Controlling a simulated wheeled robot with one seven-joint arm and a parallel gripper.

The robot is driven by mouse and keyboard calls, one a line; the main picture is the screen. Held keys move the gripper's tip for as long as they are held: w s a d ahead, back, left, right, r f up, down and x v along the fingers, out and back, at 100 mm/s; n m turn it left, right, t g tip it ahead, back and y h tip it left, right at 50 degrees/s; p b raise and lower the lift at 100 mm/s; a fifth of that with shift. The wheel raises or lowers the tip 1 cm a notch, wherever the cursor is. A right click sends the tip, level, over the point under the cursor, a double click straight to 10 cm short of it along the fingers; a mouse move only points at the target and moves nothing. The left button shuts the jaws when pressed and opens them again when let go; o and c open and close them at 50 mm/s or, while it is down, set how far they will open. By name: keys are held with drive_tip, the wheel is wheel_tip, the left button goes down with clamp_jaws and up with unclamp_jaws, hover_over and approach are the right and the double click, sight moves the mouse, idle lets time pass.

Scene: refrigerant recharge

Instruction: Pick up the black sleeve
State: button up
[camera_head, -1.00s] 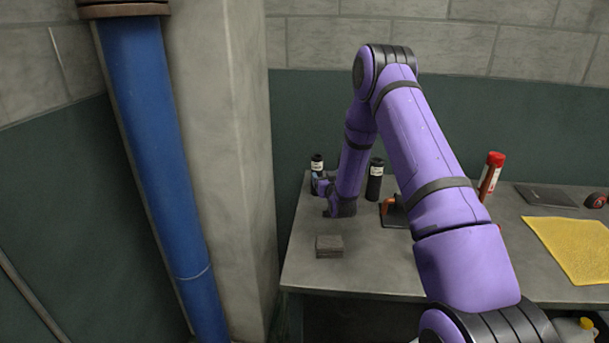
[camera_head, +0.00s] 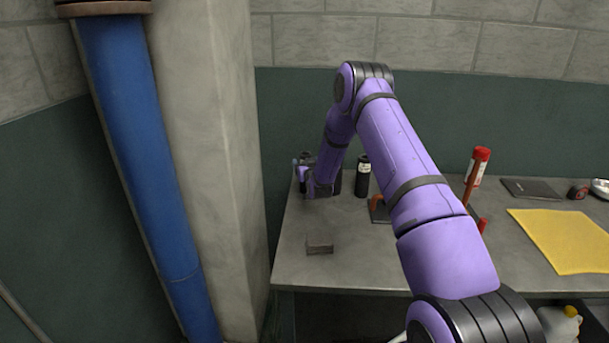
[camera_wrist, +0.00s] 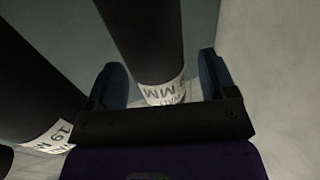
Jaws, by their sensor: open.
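A black sleeve (camera_wrist: 145,40) with a white label at its end shows between the two fingers of my gripper (camera_wrist: 163,85) in the wrist view. The fingers are open, one on each side, with gaps visible, so they do not clasp it. A second black sleeve (camera_wrist: 35,75), labelled with "19", lies outside the fingers to the left. In the head view, one black sleeve (camera_head: 362,177) stands upright to the right of my gripper. Another black top (camera_head: 305,156) shows at the table's far left corner, mostly hidden by my gripper.
A dark grey block (camera_head: 320,244) sits on the table (camera_head: 345,255) near its left front. A red-capped tube (camera_head: 476,168), a yellow cloth (camera_head: 570,240) and a dark flat pad (camera_head: 531,190) are to the right. A concrete pillar (camera_head: 205,150) stands just left of the table.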

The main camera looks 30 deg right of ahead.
drive_tip(key=shift+w+d, duration=0.1)
drive_tip(key=shift+w, duration=0.4)
drive_tip(key=c, duration=1)
drive_tip(key=shift+r, duration=0.1)
